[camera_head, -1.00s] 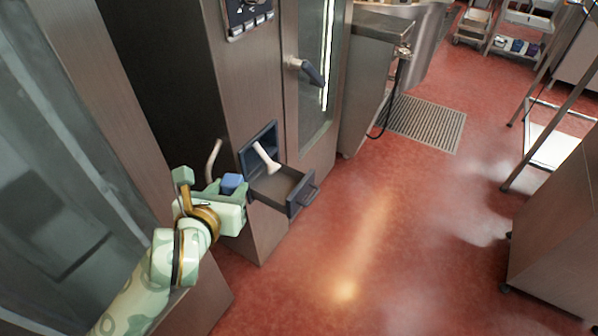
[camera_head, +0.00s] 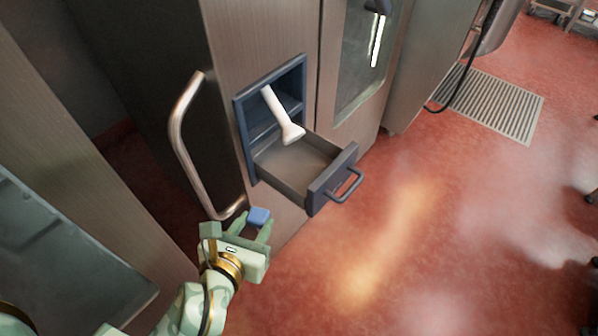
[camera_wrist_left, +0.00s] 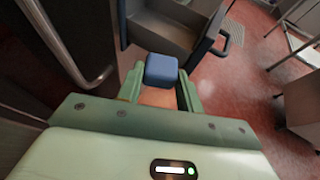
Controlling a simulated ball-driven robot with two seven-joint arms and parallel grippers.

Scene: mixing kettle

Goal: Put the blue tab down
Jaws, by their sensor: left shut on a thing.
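The blue tab (camera_head: 258,216) is a small rounded block held between the fingertips of my left gripper (camera_head: 251,226). In the left wrist view the blue tab (camera_wrist_left: 161,70) sits between the two green fingers, and my left gripper (camera_wrist_left: 160,88) is shut on it. The gripper is in the air in front of the steel cabinet, below and to the left of an open drawer (camera_head: 331,185). The drawer (camera_wrist_left: 172,32) shows beyond the tab in the wrist view. My right gripper is not in view.
A white funnel-ended piece (camera_head: 283,118) stands tilted at the blue-framed recess (camera_head: 238,118) above the drawer. A curved steel handle (camera_head: 178,135) is close to the left of my gripper. The red floor (camera_head: 440,200) to the right is clear up to the floor grate (camera_head: 490,103).

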